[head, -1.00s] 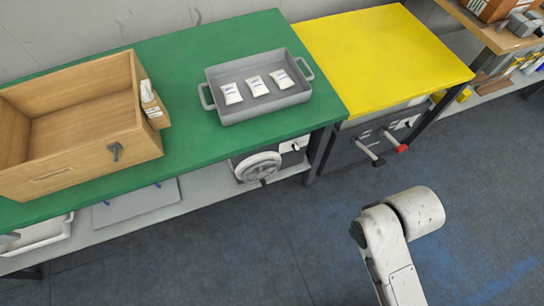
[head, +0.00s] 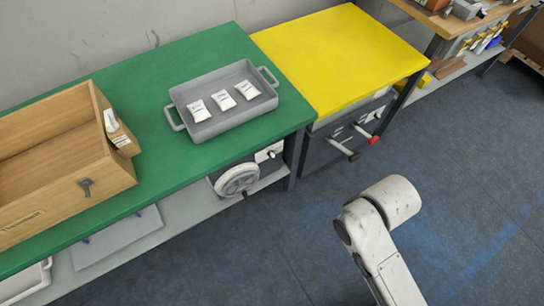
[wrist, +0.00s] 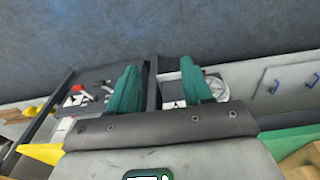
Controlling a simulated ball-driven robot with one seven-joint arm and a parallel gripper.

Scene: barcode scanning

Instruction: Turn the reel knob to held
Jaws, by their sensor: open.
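The reel (head: 237,179) is a pale grey wheel under the green bench, at its right end in the head view. Beside it, a white panel (head: 268,153) carries a small dark knob (head: 271,155); its setting is too small to read. My gripper (wrist: 160,88) shows in the wrist view with two teal fingers apart and nothing between them. The reel (wrist: 216,88) shows there beyond the right finger, partly hidden by it, so my gripper is well short of it. In the head view only my arm's pale links show, right of the reel.
The green bench (head: 150,72) carries a grey tray (head: 198,133) with white packets and a wooden box (head: 60,190). A yellow bench (head: 340,50) adjoins it, with a dark unit (head: 325,145) with red-tipped handle (head: 374,140) below. The blue-grey floor in front is clear.

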